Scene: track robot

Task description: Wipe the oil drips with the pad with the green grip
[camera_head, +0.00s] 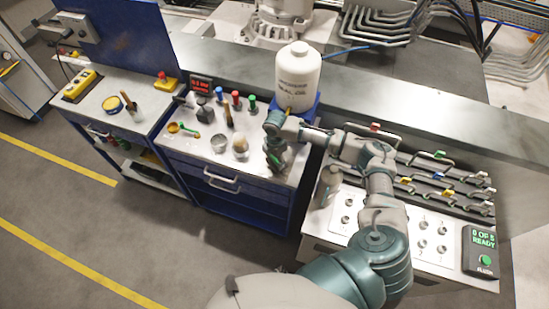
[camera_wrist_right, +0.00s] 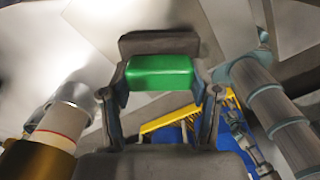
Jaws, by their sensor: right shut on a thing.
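My right gripper (camera_head: 275,160) is low over the right end of the blue workbench's metal top (camera_head: 206,138), in front of the white oil bottle (camera_head: 298,78). In the right wrist view its two fingers stand either side of the green grip (camera_wrist_right: 160,74), shut on it. The dark pad (camera_wrist_right: 158,43) shows behind the grip. I cannot tell whether the pad touches the bench top. I cannot make out any oil drips; the arm and gripper cover part of that end of the bench. My left gripper is not in view.
Small cups (camera_head: 240,146), a green-handled spoon (camera_head: 187,130) and several coloured-top tools (camera_head: 237,100) stand left of my gripper.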

